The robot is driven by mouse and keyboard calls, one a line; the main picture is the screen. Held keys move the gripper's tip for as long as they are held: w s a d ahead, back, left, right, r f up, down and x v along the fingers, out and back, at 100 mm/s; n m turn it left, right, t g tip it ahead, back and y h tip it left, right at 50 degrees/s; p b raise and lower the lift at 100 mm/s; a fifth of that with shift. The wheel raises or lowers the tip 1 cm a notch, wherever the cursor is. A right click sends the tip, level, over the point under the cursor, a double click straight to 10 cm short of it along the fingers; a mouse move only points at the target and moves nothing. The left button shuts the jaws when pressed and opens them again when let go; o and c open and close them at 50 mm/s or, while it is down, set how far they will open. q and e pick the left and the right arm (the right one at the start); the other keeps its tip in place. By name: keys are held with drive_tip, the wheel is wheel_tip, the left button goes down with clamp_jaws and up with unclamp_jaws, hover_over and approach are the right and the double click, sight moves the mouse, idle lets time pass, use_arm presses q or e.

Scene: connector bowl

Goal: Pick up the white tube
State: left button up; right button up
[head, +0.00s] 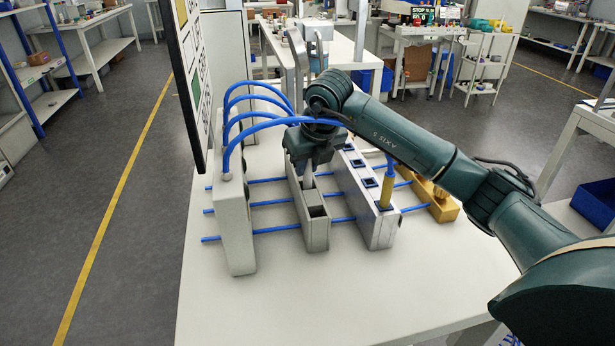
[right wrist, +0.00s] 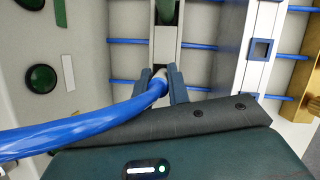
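The white tube (head: 308,176) stands upright in the narrow grey-green middle block (head: 316,230), directly under my right gripper (head: 310,155). In the right wrist view its pale end (right wrist: 161,74) shows at the tip of a thick blue cable (right wrist: 85,132), between the two fingers of my right gripper (right wrist: 161,86). The fingers lie close against both sides and look shut on it. Its lower part is hidden in the block. My left gripper is not in view.
A tall grey panel (head: 235,225) holds arching blue cables on the left. Thin blue rods run through the blocks. The front of the white table (head: 340,295) is clear.

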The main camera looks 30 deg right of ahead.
clamp_jaws()
